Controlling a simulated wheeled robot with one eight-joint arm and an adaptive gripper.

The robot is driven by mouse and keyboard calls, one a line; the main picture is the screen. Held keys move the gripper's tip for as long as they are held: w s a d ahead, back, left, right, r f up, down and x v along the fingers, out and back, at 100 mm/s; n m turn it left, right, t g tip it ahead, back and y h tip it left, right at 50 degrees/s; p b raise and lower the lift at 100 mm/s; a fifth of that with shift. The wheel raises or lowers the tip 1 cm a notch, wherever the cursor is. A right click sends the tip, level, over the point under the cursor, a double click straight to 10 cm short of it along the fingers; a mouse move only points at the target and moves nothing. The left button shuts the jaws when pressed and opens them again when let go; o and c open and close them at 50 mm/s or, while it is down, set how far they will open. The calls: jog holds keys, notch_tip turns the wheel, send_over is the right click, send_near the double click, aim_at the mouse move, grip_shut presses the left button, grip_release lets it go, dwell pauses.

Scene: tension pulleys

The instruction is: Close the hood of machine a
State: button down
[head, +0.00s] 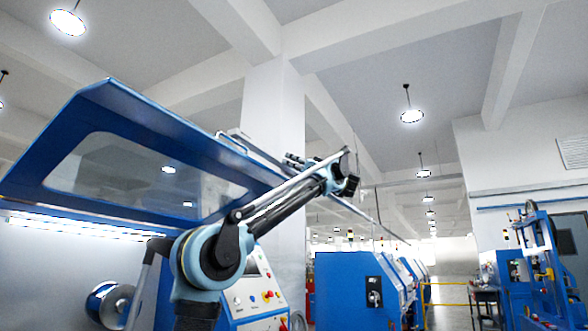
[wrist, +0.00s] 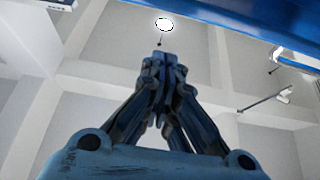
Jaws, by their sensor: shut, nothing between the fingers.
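The hood (head: 150,140) of the near blue machine is raised, a blue frame with a clear window, at the left of the head view. The machine's control panel (head: 250,297) shows below it, partly behind my arm. My gripper (wrist: 160,58) is shut and empty, its fingertips together, with the ceiling behind them. In the head view it is small and dark near the end of my arm, close to the hood's right end in the picture; contact cannot be told. A blue edge, likely the hood (wrist: 270,22), crosses the upper right of the wrist view.
A metal spool (head: 108,303) sits inside the machine under a lit strip (head: 75,226). More blue machines (head: 355,290) stand behind to the right. A blue frame stand (head: 545,265) is at far right. Open air surrounds my arm's upper right side.

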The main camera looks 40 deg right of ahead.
jog(key=shift+w+a+f, duration=0.1)
jog(key=shift+w+f, duration=0.1)
jog(key=shift+f, duration=0.45)
jog(key=shift+w+a+f, duration=0.1)
jog(key=shift+w+f, duration=0.05)
jog(key=shift+f, duration=0.45)
jog(key=shift+w+a+f, duration=0.1)
jog(key=shift+w+f, duration=0.1)
jog(key=shift+f, duration=0.45)
